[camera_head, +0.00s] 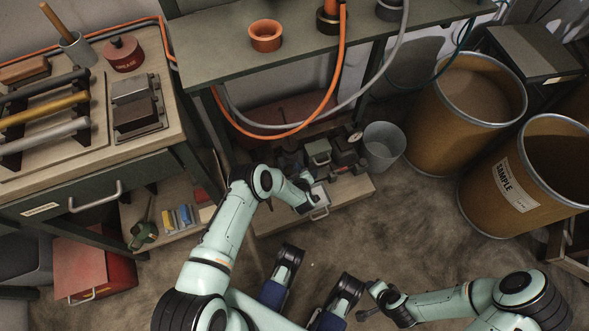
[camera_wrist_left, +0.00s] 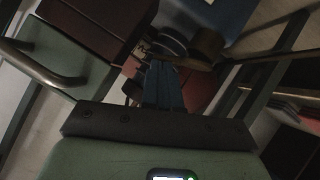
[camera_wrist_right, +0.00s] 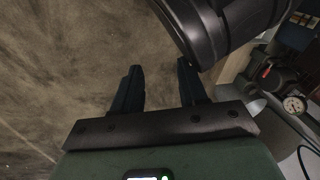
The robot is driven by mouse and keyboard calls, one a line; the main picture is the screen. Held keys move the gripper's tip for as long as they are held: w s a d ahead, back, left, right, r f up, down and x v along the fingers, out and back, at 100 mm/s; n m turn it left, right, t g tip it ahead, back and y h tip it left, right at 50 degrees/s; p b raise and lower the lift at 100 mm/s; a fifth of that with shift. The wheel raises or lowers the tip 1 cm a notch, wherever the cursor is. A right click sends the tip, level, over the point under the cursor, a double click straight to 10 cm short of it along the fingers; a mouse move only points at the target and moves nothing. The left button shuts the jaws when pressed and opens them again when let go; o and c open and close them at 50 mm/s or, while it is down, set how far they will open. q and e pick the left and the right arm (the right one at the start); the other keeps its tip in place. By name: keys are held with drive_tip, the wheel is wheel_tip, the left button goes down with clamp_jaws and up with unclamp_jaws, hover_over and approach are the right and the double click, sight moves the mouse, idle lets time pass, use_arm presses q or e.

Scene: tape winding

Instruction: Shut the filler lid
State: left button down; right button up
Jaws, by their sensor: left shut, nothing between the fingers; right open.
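My left gripper (camera_head: 306,207) reaches down to the low shelf under the bench, its fingers shut and empty. The shut fingers also show in the left wrist view (camera_wrist_left: 163,85). A pale panel with a bar handle (camera_head: 320,209) is right beside it; it may be the filler lid, but I cannot tell if it stands open. In the left wrist view a grey-green panel with a bar handle (camera_wrist_left: 70,55) lies left of the fingers. A small green box with a handle (camera_head: 320,155) sits behind. My right gripper (camera_wrist_right: 158,88) is open and empty above the floor.
A grey bucket (camera_head: 383,146) stands right of the shelf, with two brown drums (camera_head: 440,125) (camera_head: 500,205) farther right. An orange hose (camera_head: 335,85) hangs from the bench (camera_head: 220,60). A red box (camera_head: 100,268) is at lower left. The floor in the middle right is clear.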

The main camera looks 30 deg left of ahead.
use_arm(q)
drive_tip(key=shift+w+d+f+b, duration=0.2)
drive_tip(key=shift+w+f+b, duration=0.05)
drive_tip(key=shift+f+b, duration=0.15)
drive_tip(key=shift+w+d+f+b, duration=0.15)
drive_tip(key=shift+w+f+b, duration=0.05)
drive_tip(key=shift+f+b, duration=0.2)
use_arm(e)
drive_tip(key=shift+g, duration=0.7)
drive_tip(key=shift+s+d+f, duration=0.15)
drive_tip(key=shift+s+f, duration=0.6)
drive_tip(key=shift+s, duration=0.2)
drive_tip(key=shift+s+d+f, duration=0.1)
drive_tip(key=shift+s+f, duration=0.65)
drive_tip(key=shift+s, duration=0.15)
